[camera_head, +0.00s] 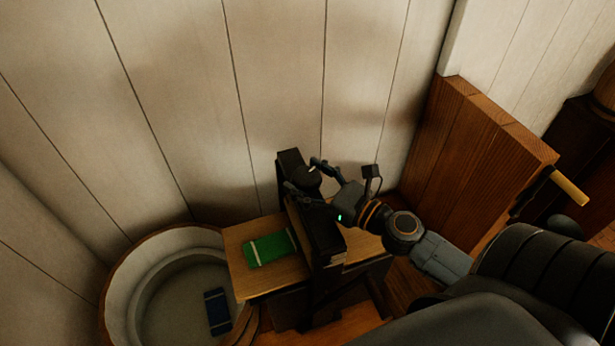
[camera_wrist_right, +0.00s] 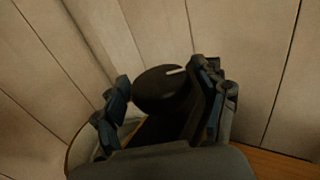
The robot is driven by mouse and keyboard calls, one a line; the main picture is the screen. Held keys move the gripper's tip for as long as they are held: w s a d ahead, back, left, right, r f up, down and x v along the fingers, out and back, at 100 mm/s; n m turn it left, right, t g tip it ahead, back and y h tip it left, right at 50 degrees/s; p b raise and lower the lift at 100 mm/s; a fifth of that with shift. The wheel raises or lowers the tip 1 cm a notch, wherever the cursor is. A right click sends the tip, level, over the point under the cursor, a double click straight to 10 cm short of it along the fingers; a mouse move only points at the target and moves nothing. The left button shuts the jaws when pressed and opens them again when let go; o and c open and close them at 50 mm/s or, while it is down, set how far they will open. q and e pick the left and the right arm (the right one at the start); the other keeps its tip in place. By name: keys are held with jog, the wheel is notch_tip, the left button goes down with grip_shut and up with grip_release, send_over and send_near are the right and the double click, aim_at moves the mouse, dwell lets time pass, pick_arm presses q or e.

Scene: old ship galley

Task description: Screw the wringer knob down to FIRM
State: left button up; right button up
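The wringer (camera_head: 325,240) is a dark upright frame on a wooden board. Its knob (camera_head: 306,177) is a dark round disc on top. In the right wrist view the knob (camera_wrist_right: 158,90) shows a short white mark pointing to the upper right. My right gripper (camera_head: 302,175) is at the knob, its two fingers spread on opposite sides of it. In the wrist view the left finger looks slightly apart from the knob; contact on the right is unclear. I cannot read any FIRM marking. My left gripper is not in view.
A green cloth or pad (camera_head: 270,249) lies on the wooden board (camera_head: 240,283) left of the wringer. A round pale tub (camera_head: 118,290) holds a dark blue item (camera_head: 217,311). A wooden panel (camera_head: 470,150) stands at right; plank walls close off the back.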

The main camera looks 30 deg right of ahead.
jog(key=shift+w, duration=0.1)
jog(key=v, duration=1.2)
